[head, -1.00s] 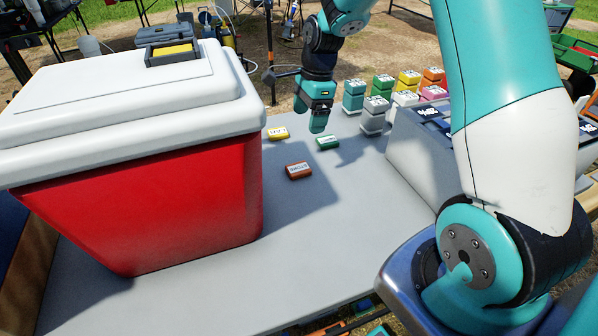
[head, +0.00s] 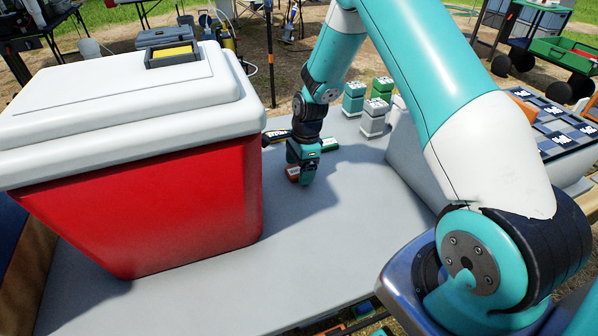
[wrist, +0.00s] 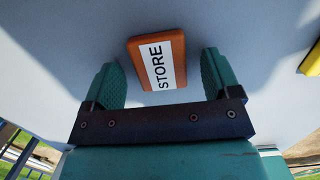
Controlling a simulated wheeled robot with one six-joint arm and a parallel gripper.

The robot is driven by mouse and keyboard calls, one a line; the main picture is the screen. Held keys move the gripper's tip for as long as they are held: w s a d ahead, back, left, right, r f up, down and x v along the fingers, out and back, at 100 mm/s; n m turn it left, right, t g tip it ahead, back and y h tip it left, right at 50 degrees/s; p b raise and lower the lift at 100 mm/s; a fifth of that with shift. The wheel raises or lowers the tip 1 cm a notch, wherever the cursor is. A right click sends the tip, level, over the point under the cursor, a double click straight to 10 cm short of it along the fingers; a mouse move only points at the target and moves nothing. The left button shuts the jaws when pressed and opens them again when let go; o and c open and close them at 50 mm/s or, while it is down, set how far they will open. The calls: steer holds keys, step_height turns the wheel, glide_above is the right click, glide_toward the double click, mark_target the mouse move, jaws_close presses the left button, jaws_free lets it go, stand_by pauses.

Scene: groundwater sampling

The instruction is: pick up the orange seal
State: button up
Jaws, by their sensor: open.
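The orange seal (wrist: 137,54) is a small brownish-orange block with a white label reading STORE. It lies on the grey table in the wrist view, ahead of and between the two fingers. My gripper (wrist: 164,78) is open around that spot, with nothing clamped. In the head view my gripper (head: 304,178) is low over the table, and the orange seal (head: 292,171) shows only in part beside it.
A red cooler (head: 150,205) with a white lid stands close on the left. A green seal (head: 329,144) lies just behind my gripper. A yellow seal (wrist: 312,60) shows at the wrist view's right edge. Several stacked blocks (head: 373,118) stand farther back. The front table (head: 290,250) is clear.

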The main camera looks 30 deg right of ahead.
steer(key=shift+f, duration=0.1)
steer(key=shift+c, duration=0.5)
steer(key=c, duration=0.9)
